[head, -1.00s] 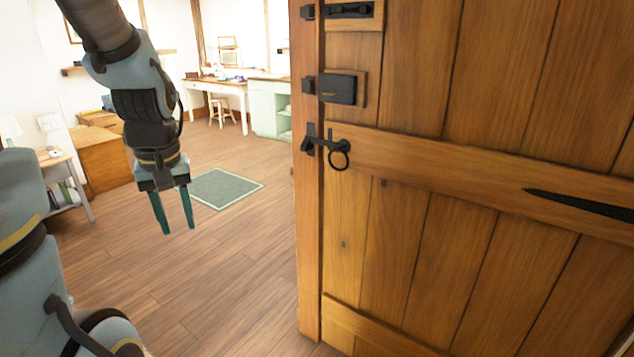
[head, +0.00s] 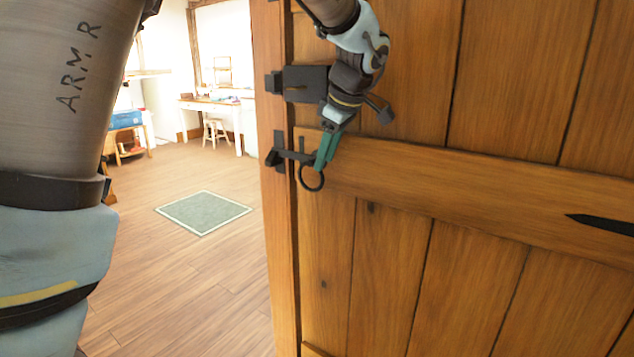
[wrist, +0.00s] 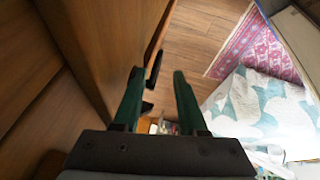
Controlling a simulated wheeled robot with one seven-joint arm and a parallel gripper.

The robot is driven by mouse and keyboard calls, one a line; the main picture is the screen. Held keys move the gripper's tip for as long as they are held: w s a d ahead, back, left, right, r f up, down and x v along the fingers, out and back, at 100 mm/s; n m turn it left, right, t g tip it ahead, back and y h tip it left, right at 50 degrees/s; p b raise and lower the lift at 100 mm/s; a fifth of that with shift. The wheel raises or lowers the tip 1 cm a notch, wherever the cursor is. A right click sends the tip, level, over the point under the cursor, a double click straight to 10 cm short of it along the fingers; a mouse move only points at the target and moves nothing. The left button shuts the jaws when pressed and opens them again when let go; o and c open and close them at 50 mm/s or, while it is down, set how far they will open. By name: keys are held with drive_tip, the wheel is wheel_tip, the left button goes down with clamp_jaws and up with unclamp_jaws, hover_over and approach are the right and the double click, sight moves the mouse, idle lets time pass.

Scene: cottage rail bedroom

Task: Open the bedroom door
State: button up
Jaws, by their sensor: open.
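The bedroom door (head: 400,240) is brown wooden planks with a cross rail and fills the right of the head view. Its black latch (head: 290,156) with a hanging ring handle (head: 311,180) is near its left edge. My gripper (head: 322,160) is open, its green fingers pointing down at the latch, just above and overlapping the ring in the picture. In the wrist view the open fingers (wrist: 157,72) show black metal pieces (wrist: 153,70) near the left finger. Whether they touch the ring I cannot tell. The door's plank surface (wrist: 75,50) is at the left there.
A black lock box (head: 305,83) is above the latch, close to my wrist. Clear wooden floor with a green mat (head: 203,211) lies left of the door. A desk (head: 215,104) and stool (head: 215,130) stand beyond. The wrist view shows a bed (wrist: 260,105) and pink rug (wrist: 255,48).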

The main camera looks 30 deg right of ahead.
sight(315, 188)
drive_tip(key=p+x, duration=0.1)
drive_tip(key=x, duration=0.6)
drive_tip(key=shift+w+a+f, duration=0.1)
drive_tip(key=shift+f, duration=0.25)
clamp_jaws()
drive_tip(key=shift+f, duration=0.1)
idle(1.0)
